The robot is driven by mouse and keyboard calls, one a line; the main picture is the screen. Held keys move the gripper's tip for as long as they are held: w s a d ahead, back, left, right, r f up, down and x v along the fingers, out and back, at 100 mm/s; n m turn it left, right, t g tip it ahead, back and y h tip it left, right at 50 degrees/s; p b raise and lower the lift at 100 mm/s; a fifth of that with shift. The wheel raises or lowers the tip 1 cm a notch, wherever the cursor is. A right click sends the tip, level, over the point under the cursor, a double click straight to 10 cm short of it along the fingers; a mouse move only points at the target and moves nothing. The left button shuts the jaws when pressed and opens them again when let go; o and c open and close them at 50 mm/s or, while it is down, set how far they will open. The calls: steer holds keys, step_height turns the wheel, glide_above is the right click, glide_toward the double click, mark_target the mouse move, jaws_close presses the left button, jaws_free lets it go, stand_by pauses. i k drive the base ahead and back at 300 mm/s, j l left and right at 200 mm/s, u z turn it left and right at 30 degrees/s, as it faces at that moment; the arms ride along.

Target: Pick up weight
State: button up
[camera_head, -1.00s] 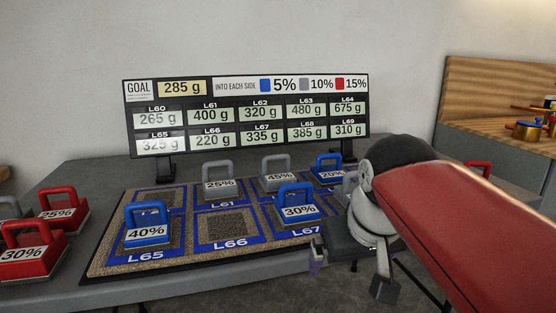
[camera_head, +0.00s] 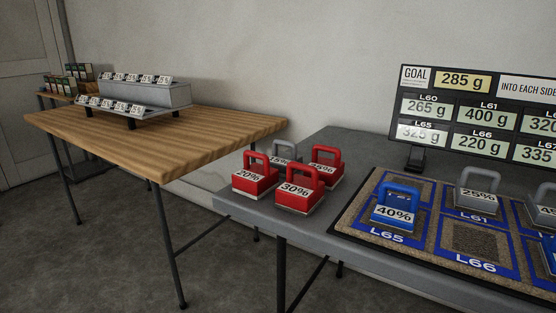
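Several weights with loop handles stand on the grey table (camera_head: 260,207). Three red weights cluster at its left end: one marked 20% (camera_head: 256,178), one marked 30% (camera_head: 299,190) in front, and another (camera_head: 325,166) behind. A grey weight (camera_head: 285,152) stands behind them, partly hidden. On the brown mat (camera_head: 354,215), a blue 40% weight (camera_head: 396,207) sits at L65 and a grey 25% weight (camera_head: 477,192) at L61. The L66 square (camera_head: 474,240) is bare. More weights are cut off at the right edge. My gripper is not in view.
A display board (camera_head: 462,110) showing goal 285 g stands behind the mat. A wooden table (camera_head: 190,145) at left holds a grey stepped rack (camera_head: 150,96) with small labelled items. A gap and table legs separate the tables. The floor (camera_head: 90,250) at front left is clear.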

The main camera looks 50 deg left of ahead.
mark_target(279, 160)
steer(key=u, duration=1.8)
steer(key=i+j+z, duration=0.2)
steer(key=z, duration=0.2)
steer(key=i+j+z, duration=0.15)
steer(key=z, duration=0.25)
steer(key=i+j+z, duration=0.1)
steer(key=j+z, duration=0.3)
